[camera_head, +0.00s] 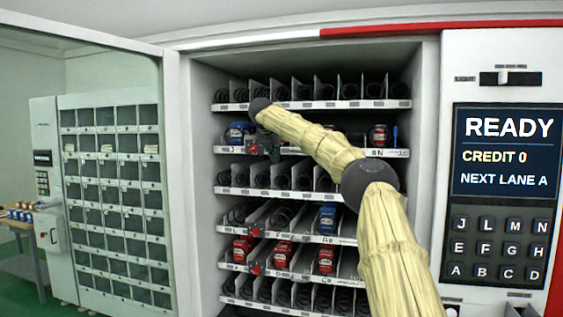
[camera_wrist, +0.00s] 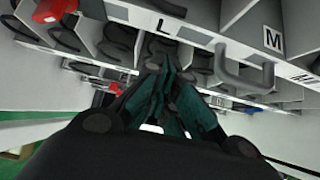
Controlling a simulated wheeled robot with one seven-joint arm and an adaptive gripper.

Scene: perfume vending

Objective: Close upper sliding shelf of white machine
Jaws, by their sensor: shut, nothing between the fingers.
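The white machine (camera_head: 425,70) stands open-fronted, with several stacked shelves of spiral coils. The upper shelf with lanes labelled J to N (camera_head: 390,153) carries a blue item (camera_head: 238,131) at left and a red item (camera_head: 380,135) at right. I cannot tell how far it stands out. My gripper (camera_head: 270,145) is small and dark in front of its left part, partly hidden by my arm. In the wrist view my gripper (camera_wrist: 165,70) is shut and empty, close below the L and M labels of the shelf front (camera_wrist: 210,40). A grey handle (camera_wrist: 243,75) is to its right; contact is unclear.
A shelf above (camera_head: 310,105) holds only coils. Lower shelves (camera_head: 285,237) hold red and blue items. A control panel (camera_head: 505,150) reading READY is at right. The open glass door (camera_head: 110,60) is at left, with a locker cabinet behind. My arm crosses the opening's right side.

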